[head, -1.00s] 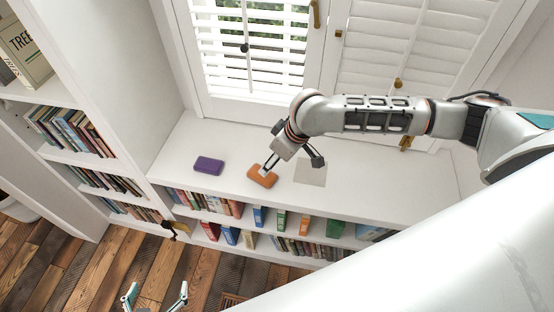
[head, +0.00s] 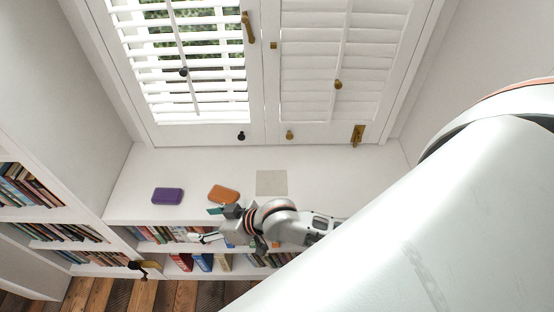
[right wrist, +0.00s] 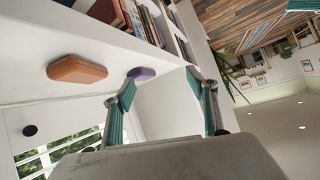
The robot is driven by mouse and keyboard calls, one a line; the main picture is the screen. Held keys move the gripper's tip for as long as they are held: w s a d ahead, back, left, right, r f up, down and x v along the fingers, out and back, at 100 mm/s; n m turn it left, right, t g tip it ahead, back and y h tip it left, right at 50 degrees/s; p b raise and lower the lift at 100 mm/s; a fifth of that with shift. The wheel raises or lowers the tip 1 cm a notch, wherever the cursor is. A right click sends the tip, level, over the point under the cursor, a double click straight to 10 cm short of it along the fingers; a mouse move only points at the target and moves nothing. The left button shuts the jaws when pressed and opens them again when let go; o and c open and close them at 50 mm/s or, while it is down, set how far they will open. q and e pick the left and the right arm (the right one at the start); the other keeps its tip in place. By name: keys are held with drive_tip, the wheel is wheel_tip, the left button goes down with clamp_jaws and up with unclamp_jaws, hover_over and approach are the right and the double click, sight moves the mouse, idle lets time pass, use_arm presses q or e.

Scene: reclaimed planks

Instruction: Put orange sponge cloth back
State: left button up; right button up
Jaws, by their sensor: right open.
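The orange sponge cloth (head: 223,194) lies on the white ledge, between a purple block (head: 167,196) on its left and a flat beige square (head: 271,182) on its right. My right gripper (head: 207,224) is open and empty, just in front of the ledge edge near the orange sponge cloth, not touching it. In the right wrist view the open fingers (right wrist: 163,104) have nothing between them. The orange sponge cloth (right wrist: 77,70) shows there at upper left, with the purple block (right wrist: 141,72) beyond it. My left gripper is out of view.
Book shelves (head: 203,262) run under the ledge, and a taller bookcase (head: 30,190) stands at left. Shuttered windows (head: 190,65) rise behind the ledge. A dark and brass fitting (head: 145,265) sits at the shelf front. The ledge right of the beige square is clear.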

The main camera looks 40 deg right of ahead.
drive_tip(key=s+d+f+h, duration=0.2)
drive_tip(key=s+d+f, duration=0.2)
drive_tip(key=s+d, duration=0.2)
drive_tip(key=s+d+f+m+t+h, duration=0.1)
drive_tip(key=s+d+f+h, duration=0.2)
drive_tip(key=d, duration=0.6)
drive_tip(key=s+f, duration=0.2)
drive_tip(key=s, duration=0.1)
drive_tip(key=shift+s+f+m+t, duration=0.25)
drive_tip(key=shift+s+m+t, duration=0.05)
drive_tip(key=shift+s, duration=0.1)
